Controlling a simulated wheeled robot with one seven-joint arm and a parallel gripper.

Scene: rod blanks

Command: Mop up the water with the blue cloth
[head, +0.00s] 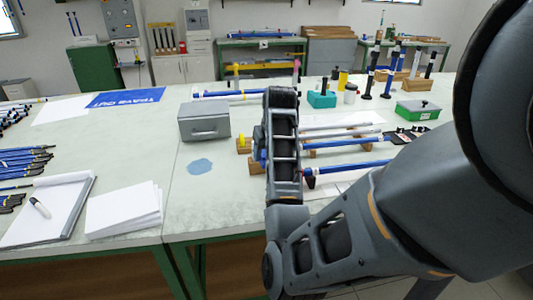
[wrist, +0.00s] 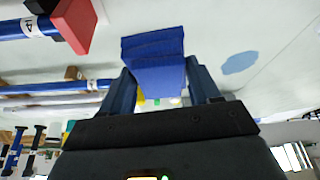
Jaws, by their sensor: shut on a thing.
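The blue cloth (wrist: 153,62) is a folded, block-like pad between the two blue fingers of my gripper (wrist: 157,82) in the wrist view. My gripper is shut on it. In the head view my wrist hides most of the gripper and the cloth. The water is a flat blue puddle (head: 199,166) on the pale bench top, left of my wrist. It also shows in the wrist view (wrist: 239,63), to the right of the cloth and apart from it.
A grey metal box (head: 204,122) stands just behind the puddle. Blue and grey rods (head: 345,167) lie on wooden supports to the right of my wrist. A paper stack (head: 124,210) and a clipboard (head: 48,211) lie at left. Bench around the puddle is clear.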

